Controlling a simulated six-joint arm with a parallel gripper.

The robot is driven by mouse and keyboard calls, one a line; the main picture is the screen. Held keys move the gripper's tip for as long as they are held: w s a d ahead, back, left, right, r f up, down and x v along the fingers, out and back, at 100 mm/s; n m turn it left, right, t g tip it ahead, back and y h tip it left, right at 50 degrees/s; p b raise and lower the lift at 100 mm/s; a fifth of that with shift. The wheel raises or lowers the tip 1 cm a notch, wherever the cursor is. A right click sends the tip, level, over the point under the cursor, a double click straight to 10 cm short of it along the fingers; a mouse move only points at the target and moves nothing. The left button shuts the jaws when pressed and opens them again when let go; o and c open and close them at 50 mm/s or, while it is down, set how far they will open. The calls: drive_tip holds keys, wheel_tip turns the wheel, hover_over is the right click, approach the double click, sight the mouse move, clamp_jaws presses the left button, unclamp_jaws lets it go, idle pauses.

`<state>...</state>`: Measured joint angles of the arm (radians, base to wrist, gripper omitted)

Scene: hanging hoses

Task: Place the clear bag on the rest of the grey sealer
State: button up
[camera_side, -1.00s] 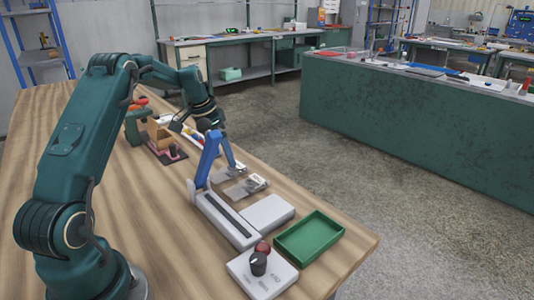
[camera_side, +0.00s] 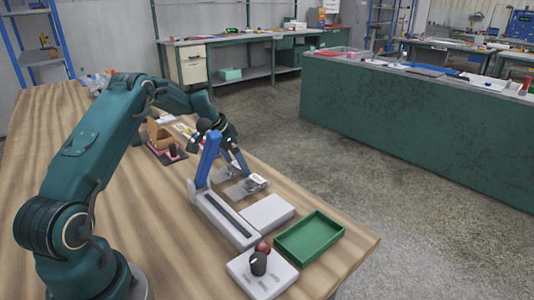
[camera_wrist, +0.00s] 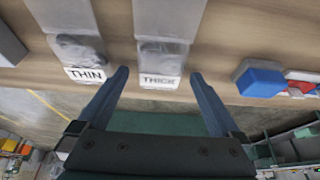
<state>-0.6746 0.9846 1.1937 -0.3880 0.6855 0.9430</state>
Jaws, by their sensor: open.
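Two clear bags lie flat side by side on the wooden table. One has a label reading THIN (camera_wrist: 78,52), the other a label reading THICK (camera_wrist: 163,52). In the side view, the nearer bag (camera_side: 243,188) is close to the grey sealer (camera_side: 226,220), and the farther one is partly hidden by my gripper. The sealer has a raised blue lever (camera_side: 208,158) and a pale flat rest (camera_side: 267,212) on its right. My gripper (camera_wrist: 160,76) is open and empty, pointing down. In the wrist view its fingertips lie either side of the THICK label; contact cannot be told.
A control box (camera_side: 250,280) with a black knob and a red button stands before the sealer. A green tray (camera_side: 309,238) is right of the rest. A blue block (camera_wrist: 260,80) and other small coloured items lie beyond the bags. The table edge runs close to the bags.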

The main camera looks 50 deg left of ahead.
drive_tip(key=shift+f, duration=0.2)
idle(0.3)
drive_tip(key=shift+c, duration=0.6)
drive_tip(key=shift+r, duration=0.1)
drive_tip(key=c, duration=1.4)
